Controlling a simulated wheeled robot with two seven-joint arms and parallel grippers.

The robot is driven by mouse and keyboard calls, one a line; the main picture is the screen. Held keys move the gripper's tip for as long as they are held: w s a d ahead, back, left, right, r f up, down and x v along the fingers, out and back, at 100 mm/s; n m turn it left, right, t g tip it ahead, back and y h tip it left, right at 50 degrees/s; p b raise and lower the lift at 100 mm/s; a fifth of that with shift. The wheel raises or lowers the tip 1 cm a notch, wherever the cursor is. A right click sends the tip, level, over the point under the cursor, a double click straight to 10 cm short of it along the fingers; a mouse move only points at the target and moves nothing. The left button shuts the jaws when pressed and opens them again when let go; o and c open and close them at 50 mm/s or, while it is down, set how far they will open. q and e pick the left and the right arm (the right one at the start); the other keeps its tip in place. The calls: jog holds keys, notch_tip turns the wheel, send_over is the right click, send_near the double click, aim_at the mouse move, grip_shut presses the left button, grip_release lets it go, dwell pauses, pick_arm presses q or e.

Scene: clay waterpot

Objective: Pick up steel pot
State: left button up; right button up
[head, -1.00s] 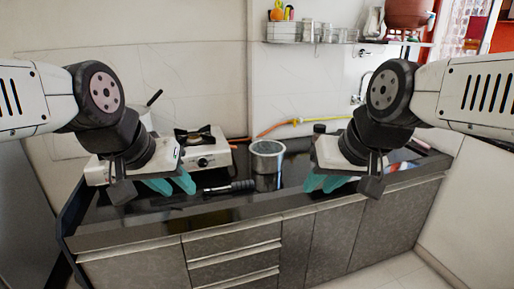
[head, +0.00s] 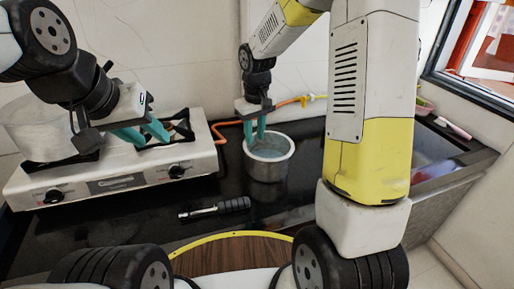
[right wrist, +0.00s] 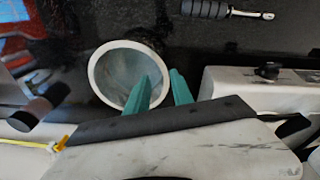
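The steel pot (head: 266,172) stands upright on the black counter, right of the stove, with an open top. It also shows in the right wrist view (right wrist: 96,78). My right gripper (head: 255,135) points down at the pot's left rim, its fingers apart. In the right wrist view one finger overlaps the pot's opening and the other is outside the rim, so the open gripper (right wrist: 160,86) straddles the wall's edge. I cannot tell whether it touches. My left gripper (head: 143,134) is open and empty above the stove.
A white gas stove (head: 110,182) stands at left with a metal pot (head: 32,112) on it. A black-handled tool (head: 215,207) lies on the counter before the steel pot. An orange hose (head: 222,128) runs along the wall behind. A sink (head: 440,170) is at right.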

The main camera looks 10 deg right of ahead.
jog(key=shift+n+g, duration=0.5)
jog(key=shift+g, duration=0.1)
jog(key=w+f, duration=0.1)
jog(key=f, duration=0.4)
jog(key=w+f, duration=0.1)
jog(key=f, duration=0.4)
jog(key=w+f, duration=0.1)
jog(key=f, duration=0.4)
jog(key=shift+a+f, duration=0.3)
jog(key=shift+f, duration=0.1)
jog(key=shift+c, duration=0.2)
grip_shut()
jog(key=shift+r, duration=0.1)
